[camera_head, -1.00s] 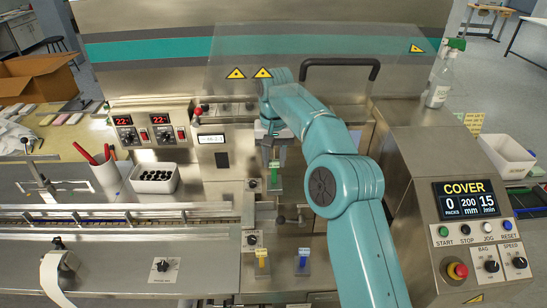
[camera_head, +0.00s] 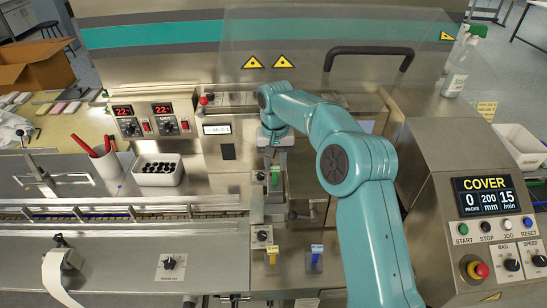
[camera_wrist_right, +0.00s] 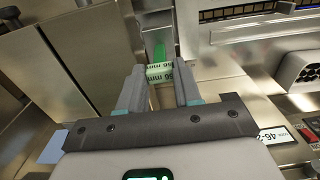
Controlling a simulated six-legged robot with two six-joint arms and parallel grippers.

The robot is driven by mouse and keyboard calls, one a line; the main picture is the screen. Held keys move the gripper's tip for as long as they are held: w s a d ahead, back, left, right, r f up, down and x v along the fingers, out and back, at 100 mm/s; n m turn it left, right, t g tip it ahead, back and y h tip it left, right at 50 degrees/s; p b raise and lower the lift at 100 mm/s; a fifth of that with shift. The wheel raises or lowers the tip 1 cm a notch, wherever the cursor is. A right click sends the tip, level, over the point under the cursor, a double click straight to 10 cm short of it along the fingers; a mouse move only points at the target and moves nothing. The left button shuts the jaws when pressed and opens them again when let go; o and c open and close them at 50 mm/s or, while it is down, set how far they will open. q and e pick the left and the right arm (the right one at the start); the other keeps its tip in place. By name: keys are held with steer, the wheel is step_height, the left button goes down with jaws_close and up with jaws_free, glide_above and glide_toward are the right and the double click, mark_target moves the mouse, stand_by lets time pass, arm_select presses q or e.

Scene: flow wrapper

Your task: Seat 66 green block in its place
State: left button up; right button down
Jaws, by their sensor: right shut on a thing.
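The green block (camera_head: 275,179) shows in the head view just below my right gripper (camera_head: 272,161), inside the machine's middle bay. In the right wrist view the pale green block, marked "66 mm" (camera_wrist_right: 158,72), sits between the two fingertips of my right gripper (camera_wrist_right: 158,88). The gripper is shut on it. A green upright piece (camera_wrist_right: 160,50) shows just beyond the block. Whether the block touches its place below is hidden. My left gripper is not in view.
A yellow-tagged block (camera_head: 272,254) and a blue-tagged block (camera_head: 315,257) stand at the front. A clear cover (camera_head: 310,60) with a black handle is above my arm. The control box (camera_head: 487,200) is at right; a tray of black pieces (camera_head: 159,169) is at left.

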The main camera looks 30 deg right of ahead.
mark_target(274, 185)
steer(key=shift+f, duration=0.65)
steer(key=shift+s+a+f+b, duration=0.1)
steer(key=shift+f+b, duration=0.25)
steer(key=shift+b, duration=0.1)
step_height(274, 185, down, 5)
steer(key=b, duration=0.3)
steer(key=shift+r+b, duration=0.2)
steer(key=shift+b, duration=0.15)
steer(key=shift+a+f, duration=0.15)
steer(key=shift+f, duration=0.05)
steer(key=shift+d+f, duration=0.1)
steer(key=shift+d, duration=0.1)
steer(key=shift+a, duration=0.15)
